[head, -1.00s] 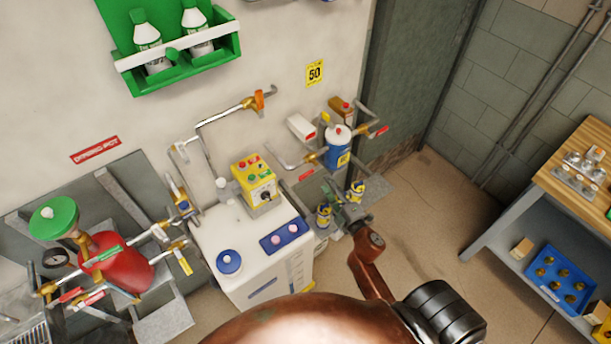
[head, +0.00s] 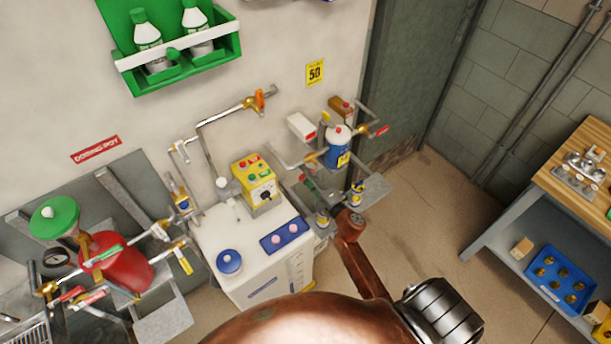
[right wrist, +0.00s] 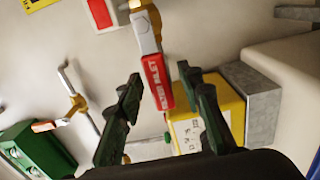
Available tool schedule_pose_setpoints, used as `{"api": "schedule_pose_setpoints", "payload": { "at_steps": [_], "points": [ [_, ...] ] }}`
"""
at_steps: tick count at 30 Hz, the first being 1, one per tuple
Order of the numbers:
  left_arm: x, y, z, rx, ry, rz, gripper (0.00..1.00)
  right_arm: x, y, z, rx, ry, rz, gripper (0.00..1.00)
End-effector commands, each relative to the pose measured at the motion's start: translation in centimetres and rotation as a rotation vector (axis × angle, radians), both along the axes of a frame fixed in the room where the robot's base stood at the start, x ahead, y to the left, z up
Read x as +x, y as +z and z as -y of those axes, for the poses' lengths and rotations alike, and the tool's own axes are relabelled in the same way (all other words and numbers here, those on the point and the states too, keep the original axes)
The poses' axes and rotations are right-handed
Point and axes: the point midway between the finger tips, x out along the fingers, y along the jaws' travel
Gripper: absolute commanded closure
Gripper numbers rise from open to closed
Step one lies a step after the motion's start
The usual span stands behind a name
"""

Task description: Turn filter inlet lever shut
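A red lever (right wrist: 157,82) with white lettering ending in "LET" hangs from a brass valve (right wrist: 141,20) in the right wrist view. My right gripper (right wrist: 159,76) is open, with one dark finger on each side of the lever; I cannot tell whether either touches it. In the head view my right gripper (head: 318,190) is below the pipe left of the blue filter canister (head: 337,153) with a white top. The lever is hard to make out there. My left gripper is not in view.
A yellow control box (head: 253,180) stands on a white tank (head: 245,250) left of the gripper. A white box (head: 301,127) is on the wall above. A red lever (head: 377,131) sticks out right of the canister. A wooden bench (head: 580,170) stands far right, with open floor between.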

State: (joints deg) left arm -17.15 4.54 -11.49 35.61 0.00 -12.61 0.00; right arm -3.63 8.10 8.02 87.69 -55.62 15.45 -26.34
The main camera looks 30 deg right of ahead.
Motion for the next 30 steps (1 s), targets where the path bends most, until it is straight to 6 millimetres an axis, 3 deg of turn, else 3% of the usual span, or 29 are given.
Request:
{"api": "schedule_pose_setpoints", "payload": {
  "at_steps": [5, 20, 30],
  "points": [
    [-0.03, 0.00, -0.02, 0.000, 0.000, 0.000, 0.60, -0.01, -0.02, 0.02, 0.000, 0.000, 0.000, 0.66],
    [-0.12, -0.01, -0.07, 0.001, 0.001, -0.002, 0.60, -0.04, -0.04, 0.01, 0.001, 0.000, -0.001, 1.00],
    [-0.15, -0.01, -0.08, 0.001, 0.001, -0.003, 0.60, -0.05, -0.06, 0.02, 0.001, -0.001, -0.001, 1.00]
  ]
}}
